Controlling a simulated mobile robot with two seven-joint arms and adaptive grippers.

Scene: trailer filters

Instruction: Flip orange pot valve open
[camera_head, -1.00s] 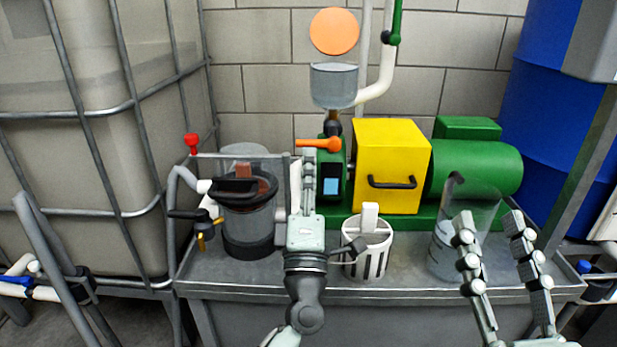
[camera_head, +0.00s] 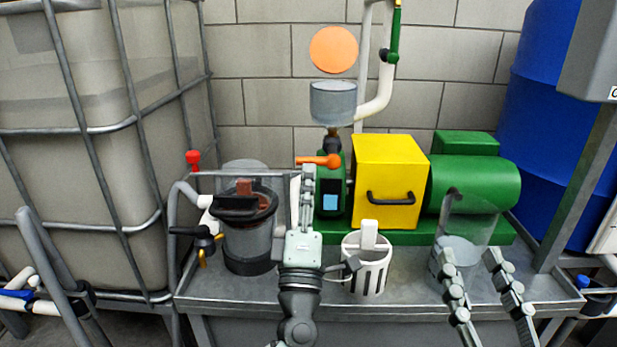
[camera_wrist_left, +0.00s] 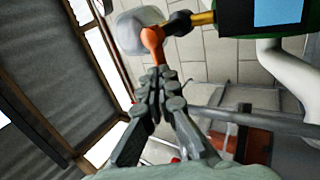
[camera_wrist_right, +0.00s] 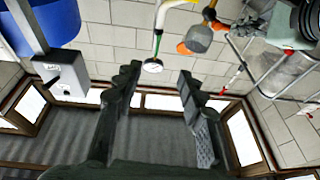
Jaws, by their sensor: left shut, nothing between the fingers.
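The orange valve handle (camera_head: 320,161) lies roughly level, pointing left from below the clear grey pot (camera_head: 333,103). An orange disc (camera_head: 333,49) shows above the pot. My left gripper (camera_head: 308,170) is shut and empty, with its fingertips at the handle's left part. In the left wrist view the orange handle (camera_wrist_left: 153,42) extends toward the closed fingertips (camera_wrist_left: 160,76); whether they touch it I cannot tell. My right gripper (camera_head: 470,258) is open and empty, in front of the bench's right part. The right wrist view also shows its spread fingers (camera_wrist_right: 158,76).
A yellow box (camera_head: 388,185) and green machine (camera_head: 478,184) stand right of the valve. A dark-lidded strainer (camera_head: 247,235), a white slotted basket (camera_head: 368,268) and a clear container (camera_head: 468,225) occupy the bench. A red-handled valve (camera_head: 193,158) stands left. A caged tank (camera_head: 75,170) flanks the bench.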

